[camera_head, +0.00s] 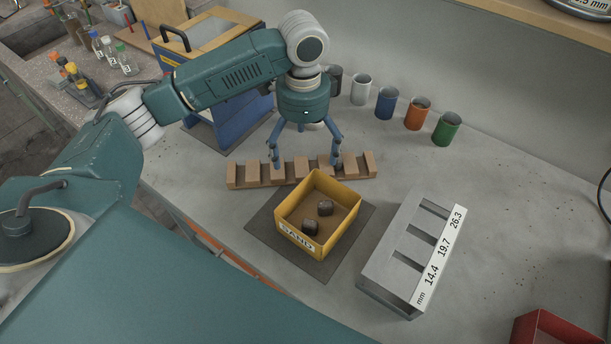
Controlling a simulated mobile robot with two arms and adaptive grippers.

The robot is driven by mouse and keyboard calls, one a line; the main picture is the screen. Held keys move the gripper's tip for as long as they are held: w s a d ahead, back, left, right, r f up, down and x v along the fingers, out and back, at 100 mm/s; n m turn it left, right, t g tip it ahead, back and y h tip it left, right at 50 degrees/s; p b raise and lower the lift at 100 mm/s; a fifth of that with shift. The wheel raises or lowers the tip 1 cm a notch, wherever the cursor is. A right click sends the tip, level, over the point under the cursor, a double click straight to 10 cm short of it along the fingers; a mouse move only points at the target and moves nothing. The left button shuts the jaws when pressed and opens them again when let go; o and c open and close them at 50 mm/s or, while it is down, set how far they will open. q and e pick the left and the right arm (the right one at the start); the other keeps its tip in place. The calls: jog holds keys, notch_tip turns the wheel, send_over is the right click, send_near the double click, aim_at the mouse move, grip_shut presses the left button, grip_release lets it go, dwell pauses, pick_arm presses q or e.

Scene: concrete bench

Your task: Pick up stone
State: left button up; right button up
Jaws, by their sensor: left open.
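Two dark stones lie in a yellow box (345,232) marked "SAND". One stone (325,208) is a little right of the box's middle; the other stone (310,227) is closer to the labelled front wall. My left gripper (302,162) points down with its blue fingers spread and nothing between them. It is beyond the box's back edge, in front of the wooden notched rack in the picture. My right gripper is not in view.
The box stands on a dark mat (262,217). The wooden notched rack (240,177) is behind it. A grey slotted gauge (385,262) marked 14.4, 19.7 and 26.3 mm is to its right. Several coloured cups (386,103) line the back. A red bin (550,328) is at lower right.

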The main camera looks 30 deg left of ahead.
aim_at(302, 170)
pick_arm(q)
notch_tip(302, 170, down, 3)
jog(key=shift+a+r, duration=0.15)
jog(key=shift+f, duration=0.35)
jog(key=f, duration=0.2)
jog(key=f+p, duration=0.1)
jog(key=f, duration=0.2)
jog(key=shift+w+a, duration=0.1)
jog(key=shift+a, duration=0.1)
jog(key=shift+f, duration=0.2)
jog(key=c, duration=1.5)
jog(key=shift+w+r, duration=0.1)
jog(key=shift+r, duration=0.05)
jog(key=c, duration=0.4)
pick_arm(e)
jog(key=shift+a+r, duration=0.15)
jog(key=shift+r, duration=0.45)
